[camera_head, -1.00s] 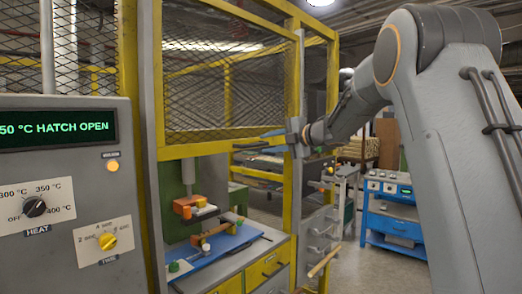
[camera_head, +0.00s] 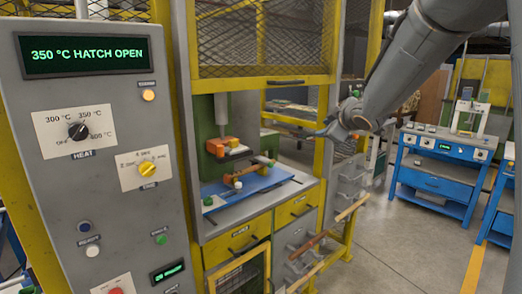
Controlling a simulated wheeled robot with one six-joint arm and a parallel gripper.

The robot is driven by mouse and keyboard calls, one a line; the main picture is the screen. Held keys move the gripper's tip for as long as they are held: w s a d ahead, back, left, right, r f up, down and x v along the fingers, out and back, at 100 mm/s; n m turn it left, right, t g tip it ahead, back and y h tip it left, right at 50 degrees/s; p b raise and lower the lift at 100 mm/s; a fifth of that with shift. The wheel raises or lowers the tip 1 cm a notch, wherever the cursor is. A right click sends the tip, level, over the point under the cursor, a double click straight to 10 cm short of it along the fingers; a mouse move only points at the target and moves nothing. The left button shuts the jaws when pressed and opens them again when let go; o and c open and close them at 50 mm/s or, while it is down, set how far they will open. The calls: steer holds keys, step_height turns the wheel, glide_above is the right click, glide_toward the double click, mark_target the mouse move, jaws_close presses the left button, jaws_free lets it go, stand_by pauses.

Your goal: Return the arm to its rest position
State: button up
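My arm (camera_head: 405,75) reaches in from the upper right in the head view, bent and sloping down to the left. Its end, my gripper (camera_head: 328,131), is in front of the yellow machine frame, to the right of the open work bay. The fingers are small and seen edge-on, so I cannot tell whether they are open or shut. I see no object held in them. The mesh hatch (camera_head: 262,40) is raised above the bay, with a dark handle (camera_head: 286,82) on its lower edge.
A grey control panel (camera_head: 100,185) at left reads "350 °C HATCH OPEN". The bay holds a blue plate (camera_head: 262,184) with orange and wooden parts. Yellow drawers (camera_head: 238,240) and wooden rods (camera_head: 330,232) are below. A blue cabinet (camera_head: 432,178) stands at right. The floor between is clear.

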steer(key=s+a+f+m+g+b, duration=0.1)
steer(key=s+f+m+g, duration=0.3)
steer(key=s+f, duration=0.5)
steer(key=s+a+f+m+g+h, duration=0.1)
steer(key=s+f+m+g, duration=0.3)
steer(key=s+f, duration=0.5)
steer(key=s+a+f+m+g+h+b, duration=0.1)
steer(key=s+f+m+g, duration=0.2)
steer(key=s+f, duration=0.7)
steer(key=s+m, duration=0.1)
steer(key=s, duration=0.9)
steer(key=shift+g+b, duration=0.3)
steer(key=shift+g, duration=0.1)
